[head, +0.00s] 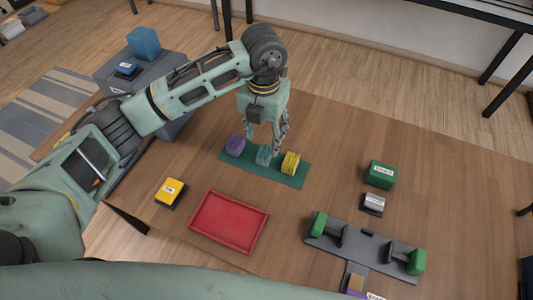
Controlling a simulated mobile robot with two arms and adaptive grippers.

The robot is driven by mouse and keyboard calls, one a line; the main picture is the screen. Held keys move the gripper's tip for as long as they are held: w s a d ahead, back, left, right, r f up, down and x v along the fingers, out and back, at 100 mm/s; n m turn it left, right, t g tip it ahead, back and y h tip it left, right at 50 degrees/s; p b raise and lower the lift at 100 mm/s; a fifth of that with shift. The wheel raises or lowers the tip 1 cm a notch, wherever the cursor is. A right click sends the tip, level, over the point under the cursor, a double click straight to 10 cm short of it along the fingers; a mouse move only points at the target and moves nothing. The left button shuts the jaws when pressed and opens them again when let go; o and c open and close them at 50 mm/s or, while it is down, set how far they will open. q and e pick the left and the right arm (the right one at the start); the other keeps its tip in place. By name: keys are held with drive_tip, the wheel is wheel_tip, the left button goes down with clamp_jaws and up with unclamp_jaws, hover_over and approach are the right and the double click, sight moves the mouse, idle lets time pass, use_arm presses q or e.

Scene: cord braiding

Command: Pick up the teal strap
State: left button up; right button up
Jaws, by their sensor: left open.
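A teal strap roll (263,155) sits on a green mat (288,178), between a purple roll (236,146) and a yellow roll (290,162). My left gripper (265,148) is open and points down over the teal roll, its fingers close to it. Whether the fingers touch the roll cannot be told from here. My right gripper is not in view.
A red tray (229,222) lies in front of the mat, with a yellow labelled block (171,191) to its left. A grey fixture with green clamps (367,246) stands at right, near a green box (380,174) and a grey block (373,203).

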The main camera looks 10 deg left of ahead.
sight(265, 151)
use_arm(q)
drive_tip(key=shift+f, duration=0.9)
wheel_tip(265, 151, down, 6)
drive_tip(key=shift+r+p, duration=0.15)
drive_tip(key=shift+p, duration=0.95)
drive_tip(key=c, duration=1.3)
